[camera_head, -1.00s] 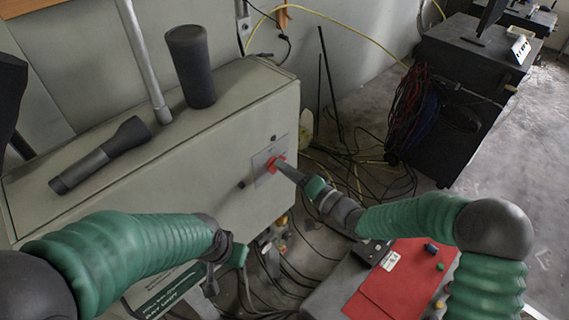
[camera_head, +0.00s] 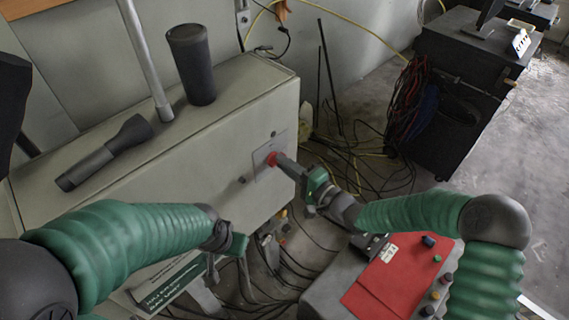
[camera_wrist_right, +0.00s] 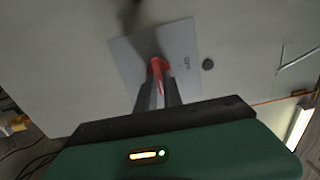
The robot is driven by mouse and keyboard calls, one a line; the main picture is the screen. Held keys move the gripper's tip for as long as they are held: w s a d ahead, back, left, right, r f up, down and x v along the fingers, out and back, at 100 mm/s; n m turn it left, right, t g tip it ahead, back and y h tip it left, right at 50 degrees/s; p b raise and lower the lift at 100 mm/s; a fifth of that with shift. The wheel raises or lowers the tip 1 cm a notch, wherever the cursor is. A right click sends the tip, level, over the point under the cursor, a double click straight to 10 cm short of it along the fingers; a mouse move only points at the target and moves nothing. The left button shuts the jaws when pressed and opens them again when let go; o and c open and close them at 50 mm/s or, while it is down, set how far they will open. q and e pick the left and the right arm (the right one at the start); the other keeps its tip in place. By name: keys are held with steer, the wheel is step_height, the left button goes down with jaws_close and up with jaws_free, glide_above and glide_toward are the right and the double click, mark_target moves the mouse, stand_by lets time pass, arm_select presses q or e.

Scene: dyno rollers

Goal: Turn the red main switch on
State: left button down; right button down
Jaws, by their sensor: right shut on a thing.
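The red main switch (camera_head: 271,159) sits on a light plate on the front face of the grey cabinet (camera_head: 215,160). In the right wrist view, the red switch (camera_wrist_right: 157,66) shows between my two dark fingertips, with the plate (camera_wrist_right: 180,50) behind it. My right gripper (camera_head: 279,163) is shut on the switch; its fingers hide part of it. The switch's exact angle is hard to read. My left gripper (camera_head: 238,245) hangs low in front of the cabinet, away from the switch; its fingers are not clear.
A torch (camera_head: 105,153) and a dark cylinder (camera_head: 191,64) rest on the cabinet top beside a grey pole (camera_head: 146,60). A red-topped console (camera_head: 392,280) stands below my right arm. Cables (camera_head: 345,165) lie on the floor behind. A black cabinet (camera_head: 455,100) stands farther right.

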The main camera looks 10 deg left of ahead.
steer(key=shift+w+d+r, duration=0.1)
steer(key=shift+w+d, duration=0.05)
steer(key=shift+w, duration=0.05)
steer(key=c, duration=1.7)
jaws_free()
steer(key=shift+o, duration=1.1)
steer(key=shift+w, duration=0.1)
arm_select(q)
steer(key=shift+w+f, duration=0.1)
steer(key=shift+w, duration=0.25)
arm_select(e)
steer(key=shift+w+f, duration=0.1)
steer(key=shift+f, duration=0.1)
